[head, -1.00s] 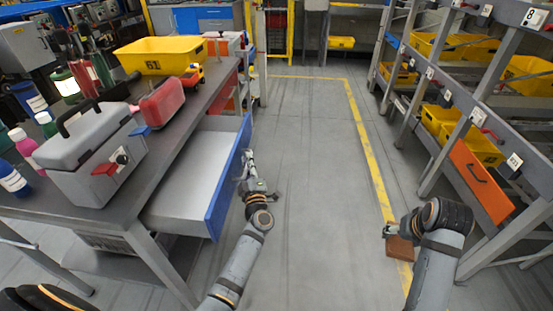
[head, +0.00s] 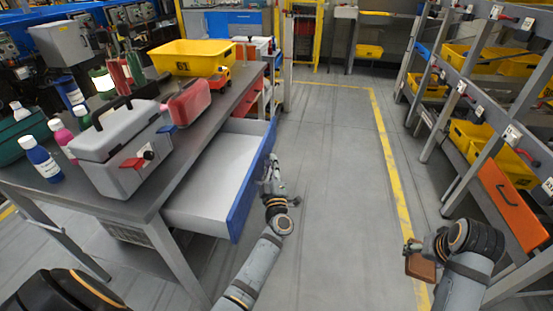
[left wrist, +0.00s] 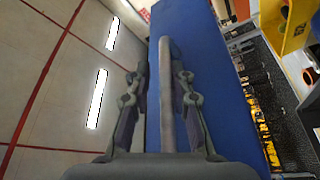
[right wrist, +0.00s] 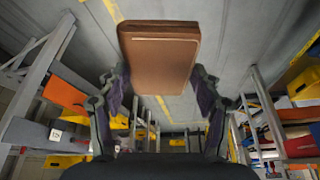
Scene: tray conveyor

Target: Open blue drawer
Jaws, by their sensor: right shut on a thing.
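The blue drawer (head: 252,185) stands well pulled out from the side of the grey workbench (head: 135,203), with its pale, empty inside showing. My left gripper (head: 270,172) is at the outer side of its blue front. In the left wrist view, the grey bar handle (left wrist: 170,95) of the blue front (left wrist: 205,60) lies between the fingers (left wrist: 160,80). The fingers stand apart, with gaps seen beside the bar. My right gripper (head: 408,250) is shut on a brown wallet-like thing (right wrist: 160,55), away from the drawer over the floor at right.
On the bench stand a grey toolbox (head: 115,155), a red case (head: 190,102), a yellow bin (head: 190,57) and bottles (head: 42,160). A rack with yellow bins (head: 472,140) and an orange drawer front (head: 498,190) stands at right. The floor aisle (head: 330,170) between is clear.

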